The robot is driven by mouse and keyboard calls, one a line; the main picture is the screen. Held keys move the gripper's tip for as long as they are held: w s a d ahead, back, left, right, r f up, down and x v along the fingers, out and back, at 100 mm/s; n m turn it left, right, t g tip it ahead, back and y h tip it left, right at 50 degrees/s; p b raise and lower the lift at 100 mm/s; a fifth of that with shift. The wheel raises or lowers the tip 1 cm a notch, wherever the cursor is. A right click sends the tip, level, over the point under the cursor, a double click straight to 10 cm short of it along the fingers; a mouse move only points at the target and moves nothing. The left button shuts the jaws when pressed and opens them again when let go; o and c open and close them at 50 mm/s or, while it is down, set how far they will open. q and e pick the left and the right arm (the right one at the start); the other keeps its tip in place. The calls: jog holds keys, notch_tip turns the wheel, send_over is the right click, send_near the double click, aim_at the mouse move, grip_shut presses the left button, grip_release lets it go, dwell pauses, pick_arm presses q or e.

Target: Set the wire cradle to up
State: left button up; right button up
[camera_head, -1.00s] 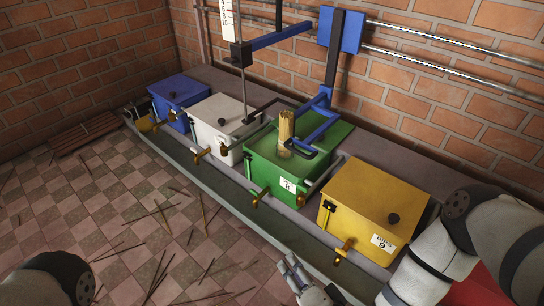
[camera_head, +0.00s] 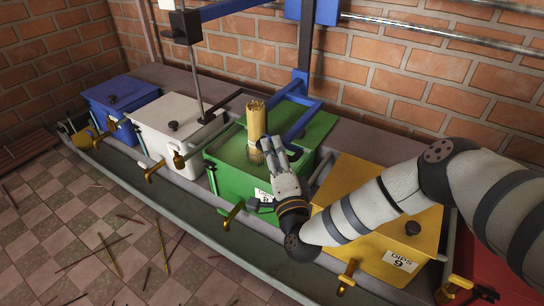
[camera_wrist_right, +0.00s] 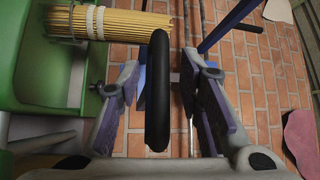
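A bundle of thin tan incense sticks (camera_head: 256,122) stands upright at the green tank (camera_head: 235,165) in the head view. In the right wrist view the bundle (camera_wrist_right: 130,22) has a white band, with thin wire of the cradle (camera_wrist_right: 72,20) around it. A thick black bar (camera_wrist_right: 158,95), apparently the cradle's handle, runs between the fingers of my right gripper (camera_wrist_right: 160,95), with a gap on each side. The right gripper is open; in the head view the gripper (camera_head: 276,160) is just right of the bundle, partly hiding the cradle. My left gripper is out of view.
A blue post and arms (camera_head: 302,85) stand behind the green tank. White (camera_head: 165,130), blue (camera_head: 118,100) and yellow (camera_head: 375,200) tanks line the trough (camera_head: 165,210). My right arm passes over the yellow tank. Loose sticks lie on the tiled floor at left.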

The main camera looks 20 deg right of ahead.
jog(key=shift+w, duration=0.2)
grip_shut()
jog(key=shift+r, duration=0.1)
pick_arm(q)
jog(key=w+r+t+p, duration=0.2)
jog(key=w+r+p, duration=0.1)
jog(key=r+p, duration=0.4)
jog(key=p, duration=0.2)
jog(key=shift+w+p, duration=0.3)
jog(key=shift+p, duration=0.05)
pick_arm(e)
notch_tip(320, 180, up, 15)
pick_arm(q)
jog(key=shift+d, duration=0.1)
pick_arm(e)
jog(key=shift+f, duration=0.2)
grip_release()
jog(key=shift+a, duration=0.1)
jog(key=shift+s, duration=0.1)
